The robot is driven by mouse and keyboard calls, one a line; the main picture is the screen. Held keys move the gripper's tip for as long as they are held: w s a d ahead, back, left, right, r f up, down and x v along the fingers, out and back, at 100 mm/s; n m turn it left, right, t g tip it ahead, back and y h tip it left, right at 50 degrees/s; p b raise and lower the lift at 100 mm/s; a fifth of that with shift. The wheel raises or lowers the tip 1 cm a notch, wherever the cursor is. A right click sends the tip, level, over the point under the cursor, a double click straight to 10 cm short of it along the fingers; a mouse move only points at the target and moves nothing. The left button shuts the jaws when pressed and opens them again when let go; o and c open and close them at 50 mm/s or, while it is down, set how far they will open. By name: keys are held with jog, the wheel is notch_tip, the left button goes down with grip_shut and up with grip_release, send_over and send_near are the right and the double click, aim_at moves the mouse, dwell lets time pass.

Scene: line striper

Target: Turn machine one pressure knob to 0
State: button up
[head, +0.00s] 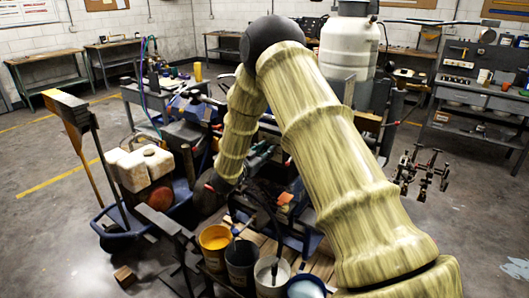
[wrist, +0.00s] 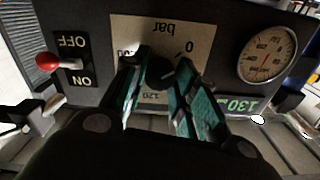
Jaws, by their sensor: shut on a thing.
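In the wrist view, which is upside down, the black pressure knob (wrist: 160,73) sits on a pale scale plate (wrist: 128,27) marked "bar". A 0 is on the plate's right and a 120 at its lower edge. My gripper (wrist: 162,80), with green-padded fingers, is shut on the knob, one finger on each side. The knob's pointer is not clear to me. A round gauge (wrist: 267,54) and a green digital readout (wrist: 240,104) are to the right. In the head view my arm reaches down to the machine, and the knob is hidden.
A red-tipped ON/OFF lever (wrist: 47,61) is left of the scale plate in the wrist view. In the head view, an orange paint bucket (head: 215,238) and other buckets stand in front. A white tank (head: 349,50) rises behind my arm.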

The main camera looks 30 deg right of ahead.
jog(key=shift+n, duration=1.3)
jog(key=o, duration=1.1)
jog(key=shift+c, duration=0.2)
jog(key=v, duration=1.2)
jog(key=shift+f, duration=0.1)
